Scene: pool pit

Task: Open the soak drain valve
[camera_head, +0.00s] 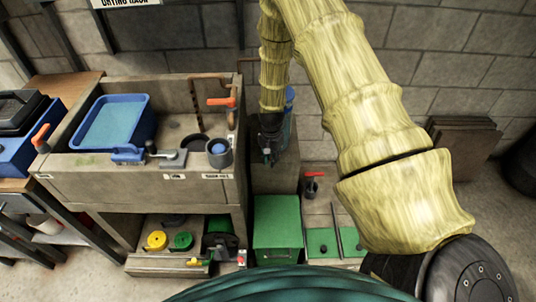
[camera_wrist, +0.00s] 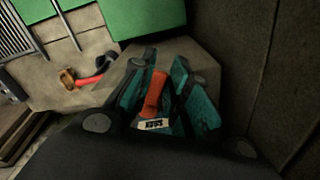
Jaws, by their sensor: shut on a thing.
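My gripper (camera_head: 268,150) hangs beside the right end of the stone sink, over a low stone block. In the wrist view my gripper (camera_wrist: 164,66) has its teal fingers closed around an orange lever handle (camera_wrist: 154,95). A small white label (camera_wrist: 154,125) lies by the handle; its print is too small to read. The head view does not show this handle, as my gripper and wrist hide it. I cannot tell from the label whether it is the soak drain valve. Another orange lever (camera_head: 222,101) stands on a copper pipe at the back of the sink.
The stone sink (camera_head: 140,182) holds a blue tray (camera_head: 112,97) and a grey cup (camera_head: 218,153). A green box (camera_head: 278,222) stands below my gripper. A red-handled valve (camera_head: 313,175) is to the right; it also shows in the wrist view (camera_wrist: 94,74). A block wall is close behind.

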